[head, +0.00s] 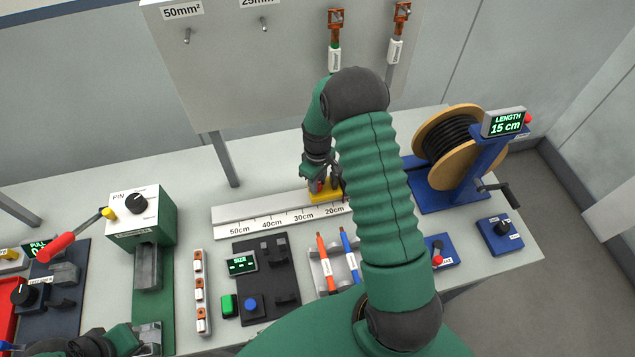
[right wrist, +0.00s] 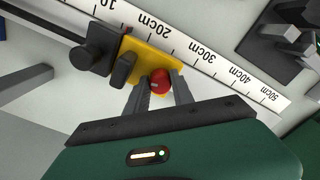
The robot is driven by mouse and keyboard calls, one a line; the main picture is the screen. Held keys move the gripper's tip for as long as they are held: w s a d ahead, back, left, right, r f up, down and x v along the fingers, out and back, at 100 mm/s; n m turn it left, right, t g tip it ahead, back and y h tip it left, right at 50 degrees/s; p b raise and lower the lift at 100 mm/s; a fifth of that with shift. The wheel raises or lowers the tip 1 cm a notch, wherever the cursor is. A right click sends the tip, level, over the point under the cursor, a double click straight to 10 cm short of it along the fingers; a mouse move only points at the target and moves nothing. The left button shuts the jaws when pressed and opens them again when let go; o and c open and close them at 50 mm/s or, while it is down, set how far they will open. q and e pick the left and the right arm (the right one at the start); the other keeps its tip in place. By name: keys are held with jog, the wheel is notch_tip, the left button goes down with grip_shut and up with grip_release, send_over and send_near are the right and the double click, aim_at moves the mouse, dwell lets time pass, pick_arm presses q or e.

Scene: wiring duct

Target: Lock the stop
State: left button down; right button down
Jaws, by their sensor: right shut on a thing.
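The yellow stop (head: 326,196) sits on the white length scale (head: 280,214), close to the 20cm mark. In the right wrist view the stop (right wrist: 150,48) lies along the scale's edge, with a red round knob (right wrist: 160,80) and a dark lever (right wrist: 123,70) on its side. My right gripper (right wrist: 162,92) has its two fingers on either side of the red knob, shut on it. In the head view my right gripper (head: 322,184) is at the stop, partly hidden by my own arm. Part of my left arm shows at the bottom left; its fingers are not clear.
A cable spool (head: 447,145) with a display reading 15 cm stands right of the scale. A hanging panel (head: 260,60) is behind.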

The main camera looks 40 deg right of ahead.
jog(key=shift+w+d+r+m, duration=0.1)
jog(key=shift+w+m, duration=0.05)
jog(key=shift+m, duration=0.45)
jog(key=shift+w+d+r+m, duration=0.1)
jog(key=shift+m, duration=0.5)
jog(key=c, duration=1.3)
grip_release()
jog(key=shift+o, duration=1.1)
jog(key=shift+a, duration=0.1)
jog(key=shift+s+f, duration=0.1)
jog(key=shift+f, duration=0.05)
